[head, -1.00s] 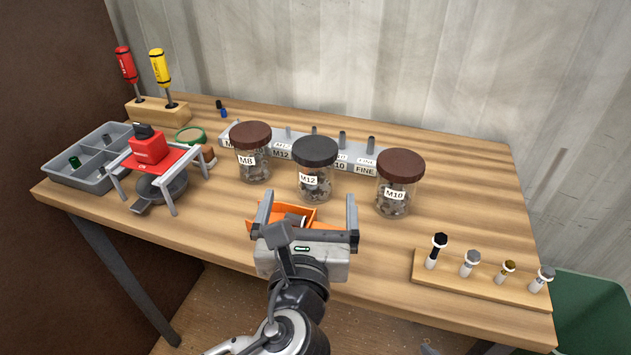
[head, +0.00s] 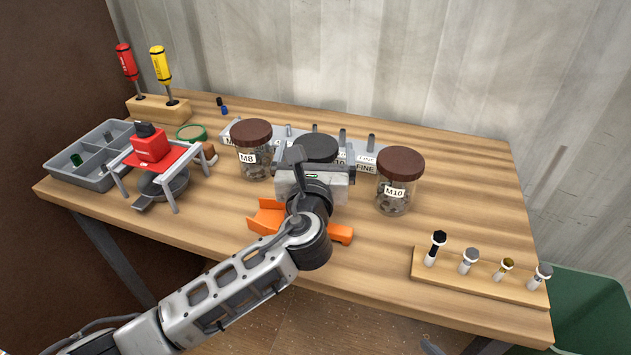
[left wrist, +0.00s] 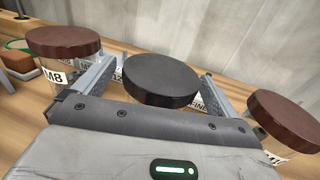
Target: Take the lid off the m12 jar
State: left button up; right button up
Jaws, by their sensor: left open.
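The M12 jar's dark grey lid (head: 316,149) shows behind my left gripper in the head view. The jar's body is hidden there by the gripper. In the left wrist view the lid (left wrist: 161,80) sits between the two open fingers of my left gripper (left wrist: 155,80), one finger on each side. I cannot tell whether a finger touches it. The left gripper also shows in the head view (head: 315,165). My right gripper is not in view.
The M8 jar (head: 252,160) stands close on the left and the M10 jar (head: 396,190) on the right, both with brown lids. A labelled grey rack (head: 365,158) is behind. An orange scoop-like tray (head: 266,217) lies in front. A bolt board (head: 480,279) is front right.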

pick_arm(q)
jog(key=c, duration=1.7)
jog(key=shift+o, duration=0.2)
jog(key=shift+r, duration=0.15)
